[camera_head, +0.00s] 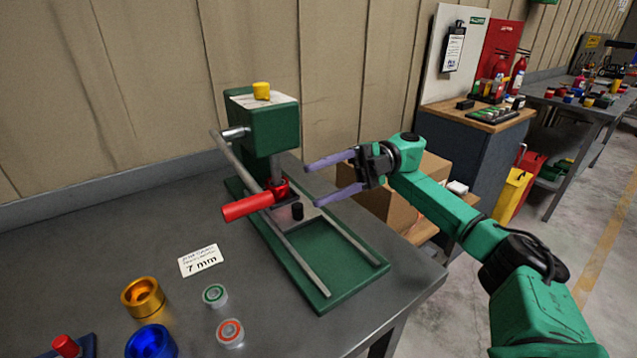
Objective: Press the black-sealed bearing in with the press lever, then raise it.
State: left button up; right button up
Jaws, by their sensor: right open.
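The green press (272,125) stands on a green base at the back of the grey table. Its grey lever rod (237,160) slopes down from the pivot at the side of the head to a thick red handle (247,206). My left gripper is out of view.
Green-sealed (215,295) and red-sealed (230,333) bearings stand at the front, near gold (143,297) and blue (151,343) cups. A "7 mm" card (200,260) lies left of the press. A cardboard box (400,190) stands behind my right arm.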

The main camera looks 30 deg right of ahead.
aim_at(233, 204)
jog(key=a+n+p, duration=0.3)
jog(key=a+n, duration=0.1)
jog(key=a, duration=0.1)
jog(key=a+n+p, duration=0.4)
jog(key=a, duration=0.1)
jog(key=s+a+r+n+p, duration=0.1)
jog(key=a+n+p, duration=0.3)
jog(key=a+n, duration=0.1)
jog(key=shift+a+r, duration=0.1)
jog(key=shift+a, duration=0.35)
grip_shut()
dwell(0.9)
